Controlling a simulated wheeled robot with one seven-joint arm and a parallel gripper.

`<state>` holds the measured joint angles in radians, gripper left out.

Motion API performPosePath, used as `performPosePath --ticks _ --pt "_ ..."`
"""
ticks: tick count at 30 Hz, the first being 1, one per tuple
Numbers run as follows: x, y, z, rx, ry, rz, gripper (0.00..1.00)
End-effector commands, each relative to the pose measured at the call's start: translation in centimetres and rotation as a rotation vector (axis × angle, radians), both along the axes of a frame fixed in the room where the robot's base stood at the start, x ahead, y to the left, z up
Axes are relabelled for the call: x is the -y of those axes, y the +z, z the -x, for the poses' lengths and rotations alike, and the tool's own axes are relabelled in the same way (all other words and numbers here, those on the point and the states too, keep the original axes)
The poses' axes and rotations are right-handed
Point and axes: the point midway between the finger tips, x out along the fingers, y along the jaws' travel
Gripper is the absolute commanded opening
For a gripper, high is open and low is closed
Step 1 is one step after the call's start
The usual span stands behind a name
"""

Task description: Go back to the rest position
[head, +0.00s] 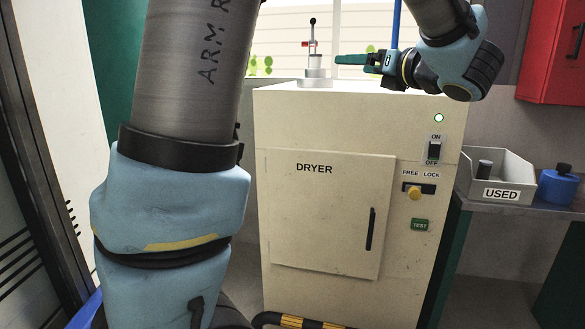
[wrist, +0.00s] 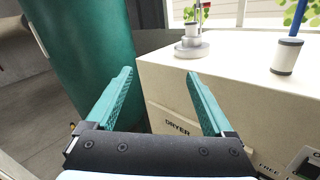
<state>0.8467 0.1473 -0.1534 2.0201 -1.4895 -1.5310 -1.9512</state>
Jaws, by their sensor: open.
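My gripper (head: 340,60) shows in the head view above the dryer's top, pointing left. Its green fingers are seen nearly edge-on there. In the wrist view my gripper (wrist: 160,73) has its two green fingers spread wide with nothing between them. The dryer (head: 290,210) is a cream cabinet with its door closed, and the fingers appear in front of its top left edge in the wrist view (wrist: 230,75). A metal stand with a red part (head: 314,62) is on the dryer's top, left of the fingertips in the head view. No rest position is marked in view.
In the wrist view a white cylinder with a blue rod (wrist: 287,57) stands on the dryer's top, and a green column (wrist: 75,60) is at left. A USED bin (head: 500,194) and blue container (head: 557,186) sit on the right bench. A red cabinet (head: 553,50) hangs above.

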Motion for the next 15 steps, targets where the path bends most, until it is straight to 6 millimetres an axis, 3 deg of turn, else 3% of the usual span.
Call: performPosePath --ticks 10,15 --pt "-0.1 -1.2 -5.9 -0.197 -0.266 -0.455 0.87" --pt "-1.0 -4.8 -8.4 -0.387 -0.510 -0.919 0.87"
